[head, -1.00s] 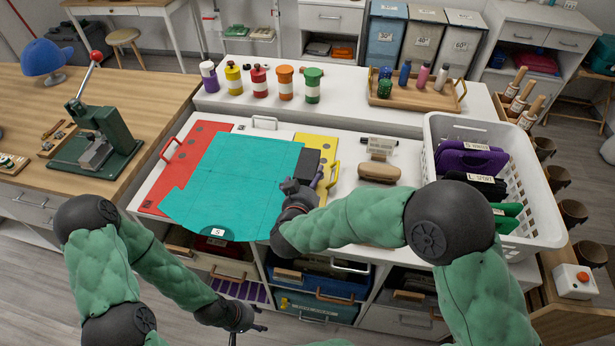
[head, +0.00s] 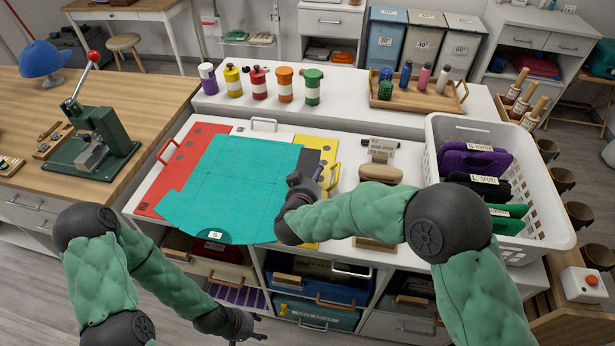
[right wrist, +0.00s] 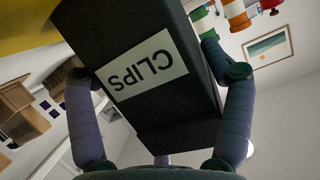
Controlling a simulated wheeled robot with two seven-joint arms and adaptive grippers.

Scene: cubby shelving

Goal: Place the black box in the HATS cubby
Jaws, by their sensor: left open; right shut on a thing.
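The black box (right wrist: 140,100) carries a white CLIPS label and fills the middle of the right wrist view. My right gripper (right wrist: 157,76) is shut on it, one finger on each side. In the head view the box (head: 307,163) is a small dark shape over the yellow panel, partly hidden by my right gripper (head: 314,180). My left gripper (head: 256,333) is open and empty, low in front of the cubbies. The cubbies (head: 262,262) lie under the counter's front edge. I cannot read a HATS label on them.
A teal sheet (head: 235,180) covers much of the white counter. A white basket (head: 540,195) with folded items stands at the right. A tan case (head: 380,173) sits near the right gripper. Several coloured bottles (head: 285,84) stand behind. A green press (head: 105,135) stands at left.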

